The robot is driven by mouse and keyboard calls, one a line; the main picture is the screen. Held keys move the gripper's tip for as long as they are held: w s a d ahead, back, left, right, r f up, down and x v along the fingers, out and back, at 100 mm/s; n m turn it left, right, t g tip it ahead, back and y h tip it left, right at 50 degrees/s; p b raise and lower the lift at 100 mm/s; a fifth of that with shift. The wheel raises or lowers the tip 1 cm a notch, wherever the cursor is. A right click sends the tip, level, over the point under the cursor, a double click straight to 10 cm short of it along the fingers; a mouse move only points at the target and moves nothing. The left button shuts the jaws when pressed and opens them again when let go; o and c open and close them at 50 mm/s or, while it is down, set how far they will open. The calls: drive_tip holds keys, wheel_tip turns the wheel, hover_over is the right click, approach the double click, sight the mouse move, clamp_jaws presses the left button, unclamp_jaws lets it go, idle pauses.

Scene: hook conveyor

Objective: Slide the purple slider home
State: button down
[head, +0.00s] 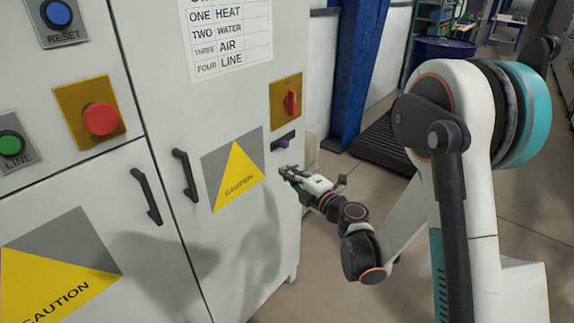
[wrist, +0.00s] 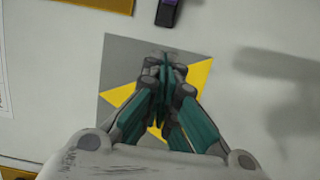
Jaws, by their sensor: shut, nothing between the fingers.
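The purple slider (head: 284,143) sits in a short dark slot on the white cabinet front, below the red rotary switch. My gripper (head: 284,172) is just below the slider in the head view, close to the cabinet face and apart from the slider. In the wrist view my gripper (wrist: 163,68) has its fingers together with nothing between them, in front of the caution sign (wrist: 120,60).
A red rotary switch (head: 291,102) on a yellow plate is above the slot. The caution sign (head: 236,172) and a black door handle (head: 185,175) are to the left. A red button (head: 101,119) is farther left. Open floor lies right of the cabinet.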

sight(288, 146)
drive_tip(key=b+x, duration=0.1)
drive_tip(key=x, duration=0.7)
drive_tip(key=shift+a+f+b, duration=0.1)
drive_tip(key=shift+b, duration=0.25)
drive_tip(key=w, duration=0.1)
drive_tip(key=w+d+b, duration=0.1)
drive_tip(key=w, duration=0.1)
drive_tip(key=shift+d, duration=0.2)
drive_tip(key=shift+w+d, duration=0.3)
drive_tip(key=shift+w, duration=0.15)
drive_tip(key=shift+w, duration=0.1)
drive_tip(key=w+d, duration=0.3)
drive_tip(key=shift+w, duration=0.25)
drive_tip(key=shift+a, duration=0.1)
